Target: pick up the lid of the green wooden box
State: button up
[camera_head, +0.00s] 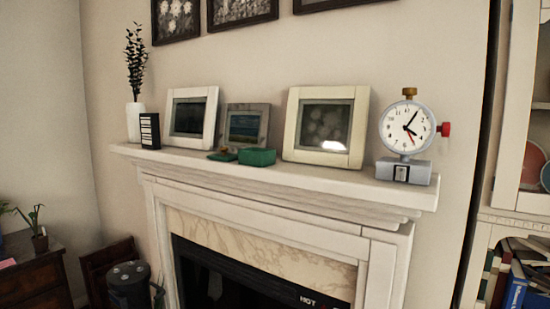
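A small green box (257,158) sits on the white mantel shelf, near its front edge and left of the large cream picture frame. Its top edge looks uneven, and I cannot tell whether it is open. A flat, dark green piece with a small brownish knob (222,156) lies on the shelf just left of the box; it looks like the box's lid. A small gap seems to separate the two. My gripper is not in view.
The mantel shelf (330,179) also holds picture frames (193,117), a cream frame (325,125), a white vase (134,121), a black-and-white block (150,131) and a clock (407,128). A fireplace opening (240,285) is below. A bookcase (515,230) stands at right.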

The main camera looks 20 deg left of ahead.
aim_at(222, 156)
jog(key=u, duration=1.5)
